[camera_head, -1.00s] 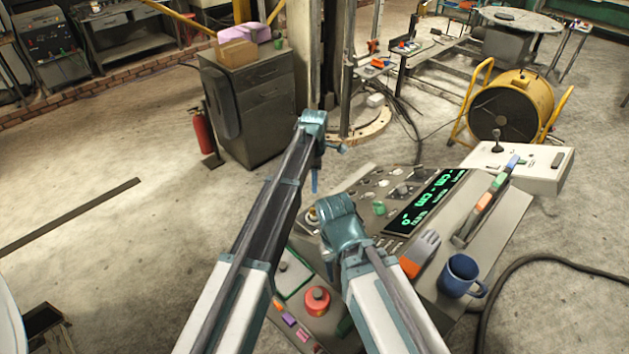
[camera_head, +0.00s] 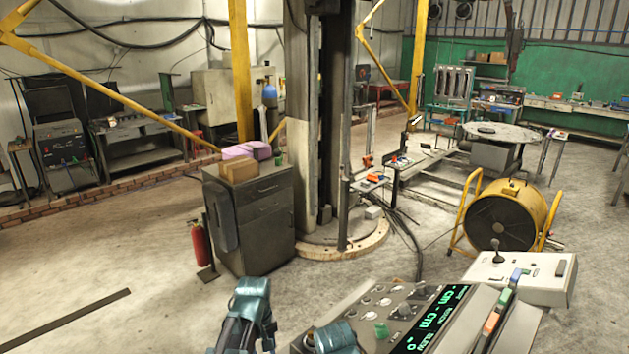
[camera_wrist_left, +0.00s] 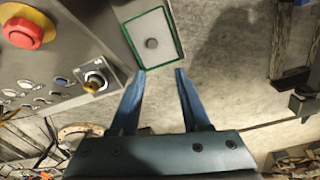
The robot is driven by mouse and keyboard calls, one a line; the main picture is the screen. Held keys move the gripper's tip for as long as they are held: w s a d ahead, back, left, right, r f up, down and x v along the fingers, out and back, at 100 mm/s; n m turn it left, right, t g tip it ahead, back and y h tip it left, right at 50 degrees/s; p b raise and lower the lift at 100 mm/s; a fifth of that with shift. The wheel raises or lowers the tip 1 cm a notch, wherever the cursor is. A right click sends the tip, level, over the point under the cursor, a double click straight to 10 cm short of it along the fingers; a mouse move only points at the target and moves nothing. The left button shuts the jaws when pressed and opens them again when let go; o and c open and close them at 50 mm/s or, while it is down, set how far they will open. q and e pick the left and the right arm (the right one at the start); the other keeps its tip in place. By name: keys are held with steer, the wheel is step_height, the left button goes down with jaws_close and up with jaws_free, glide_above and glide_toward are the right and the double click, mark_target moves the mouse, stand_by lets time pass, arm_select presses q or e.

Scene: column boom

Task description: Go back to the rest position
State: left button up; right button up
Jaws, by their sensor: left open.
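My left arm shows at the bottom of the head view, left of the console (camera_head: 367,308), with its teal wrist above the floor; its fingertips are cut off there. In the left wrist view my left gripper (camera_wrist_left: 161,73) is open, with two blue fingers apart and nothing between them. A green-framed white plate (camera_wrist_left: 135,20) with a grey knob shows just beyond the fingertips. Only the teal top of my right arm's wrist shows at the console's near left edge in the head view. The right jaws are below the picture.
The console bears a green-lit display (camera_head: 436,318) and colored levers. A grey cabinet (camera_head: 262,225) with boxes and a red fire extinguisher (camera_head: 200,243) stand left of the column (camera_head: 302,120). A yellow fan (camera_head: 505,215) stands at right. Floor at left is mostly clear.

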arm_select(q)
steer(key=s+a+m, duration=0.4)
steer(key=s+m, duration=0.2)
steer(key=s, duration=0.3)
steer(key=s+d+f+m+y+b, duration=0.1)
steer(key=s+d+f+m+b, duration=0.2)
steer(key=d+f+b, duration=0.8)
step_height(320, 180, down, 3)
steer(key=s+b, duration=0.2)
steer(key=b, duration=0.1)
steer(key=shift+s+f+m+g, duration=0.2)
steer(key=shift+m+g, duration=0.1)
steer(key=shift+g, duration=0.1)
steer(key=shift+r, duration=0.1)
